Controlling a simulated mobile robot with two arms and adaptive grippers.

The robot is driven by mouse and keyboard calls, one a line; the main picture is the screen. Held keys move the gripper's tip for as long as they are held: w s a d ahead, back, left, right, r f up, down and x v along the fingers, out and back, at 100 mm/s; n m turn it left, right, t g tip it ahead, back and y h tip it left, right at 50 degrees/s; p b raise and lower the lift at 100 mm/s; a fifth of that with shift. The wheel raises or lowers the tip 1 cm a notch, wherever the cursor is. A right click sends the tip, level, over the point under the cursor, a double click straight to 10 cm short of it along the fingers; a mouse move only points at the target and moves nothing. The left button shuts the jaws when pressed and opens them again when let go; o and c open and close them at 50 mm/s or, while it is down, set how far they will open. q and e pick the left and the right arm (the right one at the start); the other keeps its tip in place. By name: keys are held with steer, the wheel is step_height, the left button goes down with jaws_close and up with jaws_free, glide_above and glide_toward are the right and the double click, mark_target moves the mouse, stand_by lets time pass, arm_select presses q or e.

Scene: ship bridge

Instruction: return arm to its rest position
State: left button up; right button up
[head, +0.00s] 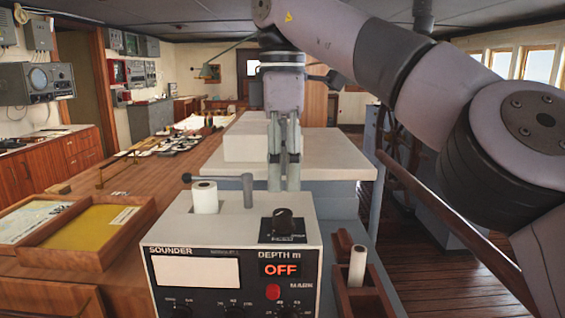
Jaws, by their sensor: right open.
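My right arm (415,85) reaches in from the right and arches over the upper right of the head view. My right gripper (284,184) points down with its fingers a little apart and nothing visible between them. It appears behind the sounder box (310,245), in front of the pale block and white top. The tips' height above any surface is hard to tell. The grey sounder box carries a lever (247,188), a white paper roll (204,197), a black knob (283,222) and a display reading OFF (280,269). My left gripper is not in view.
A wooden tray (140,222) with yellow and white sheets lies at the left on the wooden counter (170,180). A wooden holder (378,297) with a white roll stands right of the sounder. A ship's wheel (400,140) stands behind my arm. Open floor shows at the lower right.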

steer(key=shift+r, duration=0.3)
